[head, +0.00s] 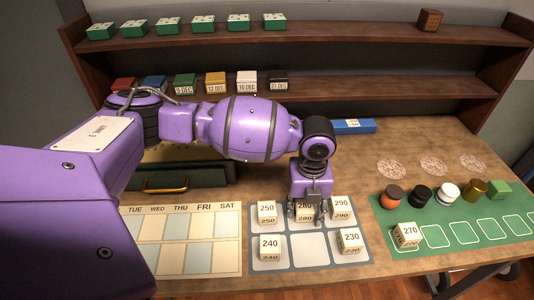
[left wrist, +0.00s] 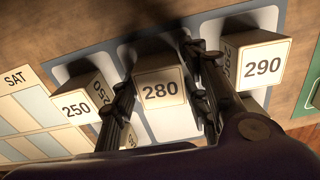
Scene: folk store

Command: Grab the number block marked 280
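The number block marked 280 (head: 304,217) is a cream cube in the back row, middle cell, of the grey number mat (head: 310,247). It also shows in the left wrist view (left wrist: 160,90), with its number facing the camera. My left gripper (head: 305,212) is down over this block, with one finger on each side of it. In the left wrist view the fingers (left wrist: 163,92) straddle the block, spread apart, the left one very close to its side. Contact is not clear. The block sits on the mat. My right gripper is out of view.
Blocks 250 (head: 267,212) and 290 (head: 341,207) flank it closely. Blocks 240 (head: 269,248) and 230 (head: 350,241) stand in front, with an empty cell between them. Block 270 (head: 407,236) is on the green mat (head: 465,232). A shelf (head: 330,88) stands behind.

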